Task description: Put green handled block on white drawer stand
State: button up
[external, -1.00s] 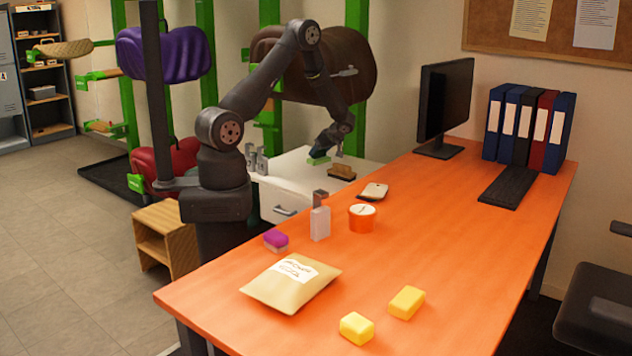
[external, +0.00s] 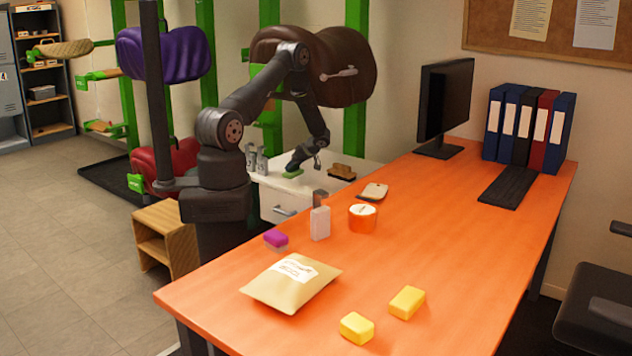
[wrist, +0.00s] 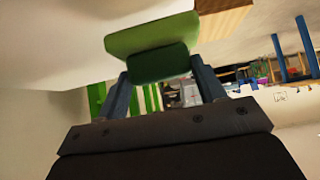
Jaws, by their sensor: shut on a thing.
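The green handled block (external: 293,174) is at the top of the white drawer stand (external: 275,205), near its left front part. I cannot tell whether it touches the top or hangs just above it. My gripper (external: 299,166) is directly over it. In the wrist view the block (wrist: 150,35) has a lighter green body and a darker green handle, and the two fingers of my gripper (wrist: 160,68) are shut on the handle. The block's far side is hidden in that view.
A brown brush (external: 341,172) lies on the stand's right side. Metal pieces (external: 256,158) stand at its left back edge. The orange desk (external: 440,220) adjoins on the right, with an orange tub (external: 362,217) and a grey-white dispenser (external: 320,222) close by.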

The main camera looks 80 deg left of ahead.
aim_at(295, 171)
jog(key=shift+f, duration=1.85)
jog(key=shift+d, duration=0.1)
jog(key=shift+f, duration=0.2)
jog(key=o, duration=1.1)
jog(key=shift+r, duration=0.1)
jog(key=shift+r, duration=0.2)
jog(key=v, duration=1.1)
jog(key=shift+w+d+r, duration=0.2)
jog(key=shift+w+r, duration=0.05)
jog(key=shift+r, duration=0.05)
